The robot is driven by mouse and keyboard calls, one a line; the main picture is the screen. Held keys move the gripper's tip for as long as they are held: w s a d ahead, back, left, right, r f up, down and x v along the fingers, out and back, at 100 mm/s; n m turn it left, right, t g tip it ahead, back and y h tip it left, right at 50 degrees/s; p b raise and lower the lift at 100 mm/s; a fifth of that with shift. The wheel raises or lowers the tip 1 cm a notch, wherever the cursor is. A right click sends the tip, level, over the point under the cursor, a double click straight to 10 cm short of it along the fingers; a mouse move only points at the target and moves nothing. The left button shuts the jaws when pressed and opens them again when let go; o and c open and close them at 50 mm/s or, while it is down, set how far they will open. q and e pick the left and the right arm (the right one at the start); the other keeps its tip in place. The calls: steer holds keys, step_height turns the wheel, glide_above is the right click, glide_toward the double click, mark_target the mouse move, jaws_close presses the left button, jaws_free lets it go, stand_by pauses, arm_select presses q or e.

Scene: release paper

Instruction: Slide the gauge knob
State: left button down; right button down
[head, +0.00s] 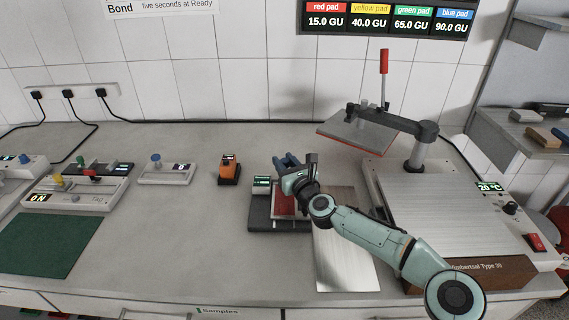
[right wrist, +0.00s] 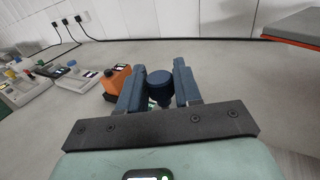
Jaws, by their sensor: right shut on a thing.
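My right gripper (head: 287,161) is over the dark device (head: 257,224) in the middle of the bench, which carries a small display (head: 262,182) and a red pad (head: 282,202). In the right wrist view, the blue fingers of the gripper (right wrist: 158,82) are shut on a dark blue round knob (right wrist: 159,78). In the head view the gripper and hand hide this knob. I cannot see how far along its travel the knob is. My left gripper is not in view.
An orange device (head: 229,170) stands left of my gripper. A white box with a blue knob (head: 165,173) stands further left. A metal sheet (head: 344,250) lies under my right arm. The press (head: 440,215) stands at right. Bench at front centre-left is clear.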

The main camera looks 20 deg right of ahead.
steer(key=c, duration=0.9)
jaws_free()
steer(key=shift+s, duration=0.1)
steer(key=s, duration=0.4)
steer(key=s+d, duration=0.1)
steer(key=s, duration=0.3)
steer(key=s+d, duration=0.1)
steer(key=s, duration=0.4)
steer(key=shift+d, duration=0.25)
